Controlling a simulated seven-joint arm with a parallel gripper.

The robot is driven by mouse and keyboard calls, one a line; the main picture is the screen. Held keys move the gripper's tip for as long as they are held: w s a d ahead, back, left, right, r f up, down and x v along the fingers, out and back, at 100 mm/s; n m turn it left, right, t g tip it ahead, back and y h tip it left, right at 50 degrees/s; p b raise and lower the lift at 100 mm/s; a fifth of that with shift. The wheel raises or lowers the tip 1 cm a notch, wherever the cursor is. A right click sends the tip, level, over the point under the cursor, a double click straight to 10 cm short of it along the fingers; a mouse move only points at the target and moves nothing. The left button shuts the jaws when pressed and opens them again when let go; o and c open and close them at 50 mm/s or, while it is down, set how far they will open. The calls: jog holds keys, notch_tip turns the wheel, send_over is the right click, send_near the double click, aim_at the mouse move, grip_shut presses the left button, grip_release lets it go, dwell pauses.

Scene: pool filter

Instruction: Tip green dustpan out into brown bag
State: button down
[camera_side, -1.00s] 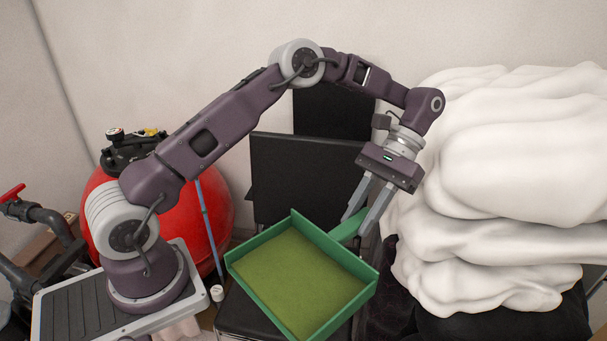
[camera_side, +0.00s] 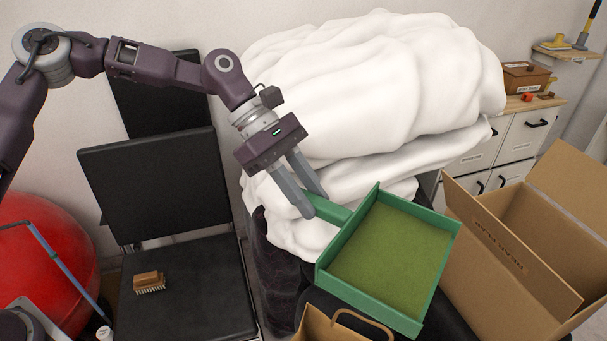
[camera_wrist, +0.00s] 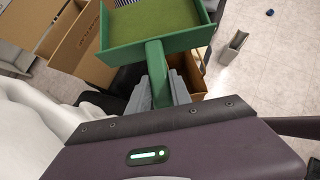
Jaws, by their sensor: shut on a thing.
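The green dustpan (camera_side: 392,262) is a square tray with raised walls and a flat olive-green layer inside. It is held roughly level, tilted slightly toward the camera. My gripper (camera_side: 313,204) is shut on its handle, which also shows between the fingers in the wrist view (camera_wrist: 158,75). The brown bag (camera_side: 335,327) is a paper bag with a loop handle at the bottom edge of the side view. It stands below the pan, partly cut off and partly hidden. In the wrist view, the bag (camera_wrist: 199,84) shows partly behind the dustpan handle.
An open cardboard box (camera_side: 510,250) stands close right of the pan. A large white padded stack (camera_side: 370,90) rises behind the gripper. A black chair (camera_side: 190,295) at left holds a small wooden brush (camera_side: 149,283). A red tank (camera_side: 40,245) stands at far left.

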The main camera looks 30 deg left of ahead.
notch_tip(320, 180, down, 12)
jog(key=s+a+m+t+h, duration=0.1)
jog(key=s+m+t+h, duration=0.8)
jog(key=s+m+t, duration=0.2)
jog(key=m+t, duration=0.2)
jog(key=m, duration=0.1)
jog(key=shift+s+a+t+h, duration=0.3)
jog(key=shift+s+t+h, duration=0.1)
jog(key=shift+r, duration=0.1)
dwell(1.7)
